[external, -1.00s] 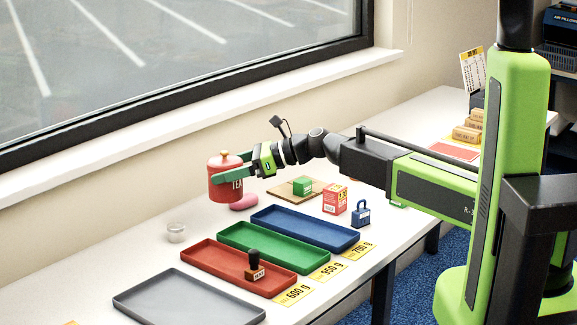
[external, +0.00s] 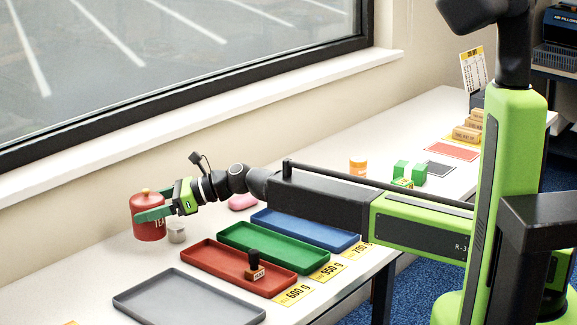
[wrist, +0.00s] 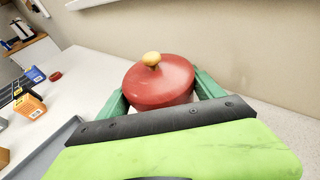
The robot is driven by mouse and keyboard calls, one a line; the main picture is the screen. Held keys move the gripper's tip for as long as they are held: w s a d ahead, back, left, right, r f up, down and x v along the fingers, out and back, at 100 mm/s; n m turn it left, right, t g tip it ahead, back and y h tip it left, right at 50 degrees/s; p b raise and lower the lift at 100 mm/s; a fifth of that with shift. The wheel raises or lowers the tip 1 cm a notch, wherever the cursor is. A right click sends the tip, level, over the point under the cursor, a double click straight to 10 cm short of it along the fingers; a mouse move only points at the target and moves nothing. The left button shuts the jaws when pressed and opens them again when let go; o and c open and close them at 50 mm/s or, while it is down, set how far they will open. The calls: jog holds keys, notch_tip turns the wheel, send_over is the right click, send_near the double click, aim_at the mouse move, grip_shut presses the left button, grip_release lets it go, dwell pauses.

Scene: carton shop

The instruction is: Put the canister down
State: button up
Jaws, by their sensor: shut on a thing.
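A grey tray (external: 130,302), a red tray (external: 200,262), a green tray (external: 235,240) and a blue tray (external: 268,222) lie in a row. A dark-handled stamp (external: 254,268) stands in the red tray. A pink object (external: 242,202) lies behind them. The wall is close behind the canister.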

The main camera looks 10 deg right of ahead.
aim_at(139, 230)
jog(key=shift+s+a+f, duration=0.2)
jog(key=shift+a+f, duration=0.1)
jog(key=shift+a, duration=0.15)
jog(key=shift+s+a+f, duration=0.2)
jog(key=shift+a+f, duration=0.05)
jog(key=shift+a, duration=0.2)
notch_tip(139, 230, down, 4)
jog(key=b, duration=0.4)
jog(key=shift+f+b, duration=0.2)
jog(key=shift+b, duration=0.15)
jog(key=shift+r, duration=0.25)
jog(key=shift+f, duration=0.15)
jog(key=o, duration=1.5)
